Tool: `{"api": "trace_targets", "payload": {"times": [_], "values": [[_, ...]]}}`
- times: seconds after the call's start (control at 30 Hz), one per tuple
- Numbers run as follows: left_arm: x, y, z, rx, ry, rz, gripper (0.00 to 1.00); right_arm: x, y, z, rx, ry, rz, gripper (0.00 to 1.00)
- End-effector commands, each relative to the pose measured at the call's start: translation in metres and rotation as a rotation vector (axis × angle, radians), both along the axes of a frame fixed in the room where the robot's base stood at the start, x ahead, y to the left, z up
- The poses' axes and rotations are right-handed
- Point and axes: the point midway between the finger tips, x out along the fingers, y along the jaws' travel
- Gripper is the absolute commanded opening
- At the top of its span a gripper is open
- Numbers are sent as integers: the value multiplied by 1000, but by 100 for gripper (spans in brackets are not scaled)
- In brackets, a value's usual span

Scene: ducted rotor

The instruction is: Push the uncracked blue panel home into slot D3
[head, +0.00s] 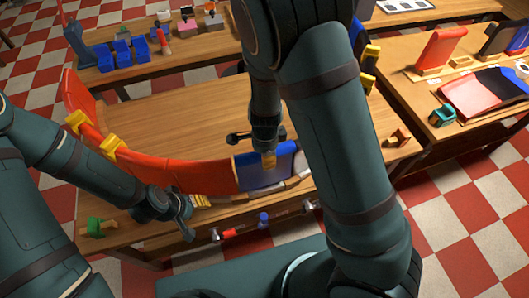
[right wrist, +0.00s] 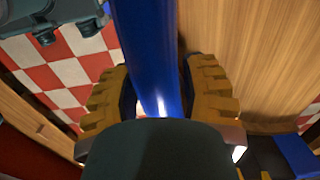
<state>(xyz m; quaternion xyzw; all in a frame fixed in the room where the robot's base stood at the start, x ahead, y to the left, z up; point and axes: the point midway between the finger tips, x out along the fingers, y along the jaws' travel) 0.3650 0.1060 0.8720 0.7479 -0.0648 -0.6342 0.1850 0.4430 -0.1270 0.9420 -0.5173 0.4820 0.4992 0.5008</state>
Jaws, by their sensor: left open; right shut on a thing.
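A blue panel (head: 255,176) stands in the near side of the curved ring on the wooden table, at the right end of a run of red panels (head: 205,177). My right gripper (head: 269,160) is at its top edge. In the right wrist view the yellow padded fingers (right wrist: 160,105) are shut on the blue panel (right wrist: 147,45), one on each side. No crack shows on the visible part. My left gripper (head: 175,207) is open and empty at the table's near edge, in front of the red panels. No slot label is readable, and the panel's lower edge is hidden in the wrist view.
Yellow clips (head: 113,146) sit on the red panels at left. A green and yellow clamp (head: 98,228) lies at the near left corner. The right table holds an upright red panel (head: 438,50) and other panels. Blue holders (head: 122,52) stand at the back. The ring's middle is clear.

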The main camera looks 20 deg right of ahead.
Motion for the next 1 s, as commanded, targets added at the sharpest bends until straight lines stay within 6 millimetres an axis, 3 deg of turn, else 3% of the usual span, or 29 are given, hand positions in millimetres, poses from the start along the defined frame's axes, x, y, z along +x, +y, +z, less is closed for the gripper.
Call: {"api": "trace_targets", "payload": {"times": [0.47,0.5,0.57,0.6,1.0], "values": [[0,0,-7,0,0,0,47,0,0,-10,0,-1,0,12],[0,0,-7,0,0,0,47,0,0,-10,0,-1,0,56],[0,0,-7,0,0,0,47,0,0,-10,0,-1,0,77],[0,0,-7,0,0,0,47,0,0,-10,0,-1,0,82],[0,0,-7,0,0,0,47,0,0,-4,0,-1,1,82]]}}
